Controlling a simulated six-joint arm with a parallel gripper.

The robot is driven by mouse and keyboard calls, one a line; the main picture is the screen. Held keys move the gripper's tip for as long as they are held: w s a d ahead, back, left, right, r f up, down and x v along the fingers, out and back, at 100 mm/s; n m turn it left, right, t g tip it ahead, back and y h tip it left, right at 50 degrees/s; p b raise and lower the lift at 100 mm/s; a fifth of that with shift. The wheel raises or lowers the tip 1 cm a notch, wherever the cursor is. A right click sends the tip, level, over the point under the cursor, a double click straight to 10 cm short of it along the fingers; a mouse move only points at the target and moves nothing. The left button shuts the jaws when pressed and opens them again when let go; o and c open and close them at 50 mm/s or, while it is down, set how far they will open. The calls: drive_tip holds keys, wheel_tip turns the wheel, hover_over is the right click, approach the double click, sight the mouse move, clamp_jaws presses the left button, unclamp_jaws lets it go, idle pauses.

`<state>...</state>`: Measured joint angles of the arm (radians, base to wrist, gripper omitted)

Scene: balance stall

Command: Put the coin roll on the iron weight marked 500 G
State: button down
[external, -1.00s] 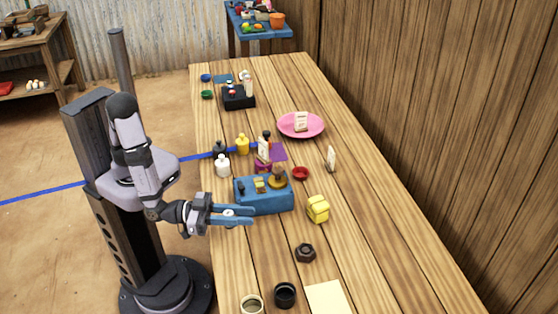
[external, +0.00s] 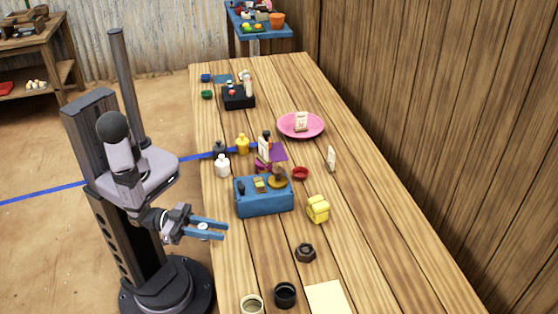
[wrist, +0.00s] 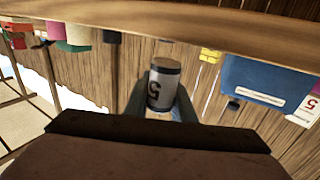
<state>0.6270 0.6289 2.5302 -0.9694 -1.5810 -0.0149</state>
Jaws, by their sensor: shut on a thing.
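My gripper (external: 224,232) is low in the external view, at the table's left edge. It is shut on a small grey cylinder with dark ends and a dark 5 on its side, which looks like the coin roll (wrist: 163,85). The roll shows between my fingers in the wrist view and is mostly hidden in the external view. A dark six-sided weight (external: 305,252) lies on the table to the right of my gripper, apart from it. It looks like iron; its marking is too small to read.
A blue box (external: 264,197) with small items on top stands behind and right of my gripper.

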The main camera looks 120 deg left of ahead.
drive_tip(key=shift+n+g+y, duration=0.3)
drive_tip(key=shift+n+y, duration=0.3)
drive_tip(key=shift+y, duration=0.1)
drive_tip(key=a, duration=0.1)
drive_tip(key=w+a+r, duration=0.1)
drive_tip(key=a, duration=0.1)
drive_tip(key=shift+w+a+r, duration=0.25)
drive_tip(key=shift+a+r, duration=0.15)
drive_tip(key=w+r, duration=0.5)
drive_tip(key=w, duration=0.2)
drive_tip(key=w+d+r+m+t+h, duration=0.1)
drive_tip(key=w+d+m+h, duration=0.1)
drive_tip(key=w+d, duration=0.4)
drive_tip(key=shift+w+d+r+h, duration=0.25)
drive_tip(key=shift+w+d+h, duration=0.1)
drive_tip(key=shift+w, duration=0.8)
drive_tip(key=shift+f, duration=0.1)
drive_tip(key=shift+f, duration=4.7)
drive_tip(key=shift+f, duration=0.1)
